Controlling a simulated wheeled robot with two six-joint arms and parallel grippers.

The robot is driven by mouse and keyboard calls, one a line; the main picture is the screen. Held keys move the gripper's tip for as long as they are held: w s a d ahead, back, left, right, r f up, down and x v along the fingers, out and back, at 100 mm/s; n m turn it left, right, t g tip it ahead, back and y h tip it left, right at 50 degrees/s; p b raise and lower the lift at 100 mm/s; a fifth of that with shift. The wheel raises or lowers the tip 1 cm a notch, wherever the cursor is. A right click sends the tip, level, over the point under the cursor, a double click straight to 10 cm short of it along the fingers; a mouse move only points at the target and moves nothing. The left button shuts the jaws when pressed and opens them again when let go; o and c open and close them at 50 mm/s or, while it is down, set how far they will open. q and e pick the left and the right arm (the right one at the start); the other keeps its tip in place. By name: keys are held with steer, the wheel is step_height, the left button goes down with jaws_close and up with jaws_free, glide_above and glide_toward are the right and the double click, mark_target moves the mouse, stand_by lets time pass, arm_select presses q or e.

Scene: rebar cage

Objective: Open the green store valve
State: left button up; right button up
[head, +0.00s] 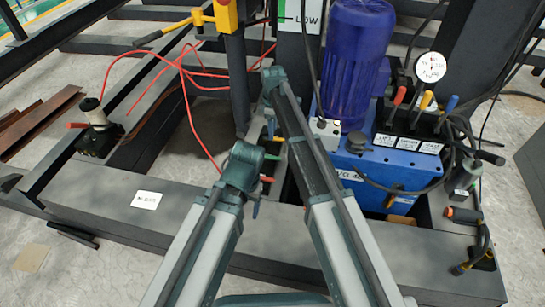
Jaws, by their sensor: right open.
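A small group of valves sits low on the dark frame between my arms, partly hidden by them. A green handle (271,156) shows in it, with a red handle (267,179) and a blue handle (256,208) nearer. I take the green handle for the store valve, but its label is not visible. My right gripper (272,80) is at the far end of my right arm, beyond the green handle and apart from it. It is open and I see nothing in it. My left arm ends in a teal joint beside the valves; its gripper is not visible.
A blue pump unit (390,165) with a blue motor (355,60), a gauge (431,67) and coloured levers stands right of the valves. A red hose (189,110) loops at the left. A yellow tool (225,15) hangs at the top. A white label (146,200) lies on the front beam.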

mark_target(272, 157)
arm_select(q)
steer(key=shift+f, duration=0.1)
arm_select(e)
steer(key=shift+f, duration=0.1)
arm_select(q)
step_height(272, 157, down, 14)
steer(key=b, duration=1.4)
steer(key=shift+d, duration=0.15)
arm_select(e)
step_height(272, 157, down, 14)
steer(key=shift+r, duration=0.2)
arm_select(q)
steer(key=shift+r, duration=0.25)
arm_select(e)
jaws_close()
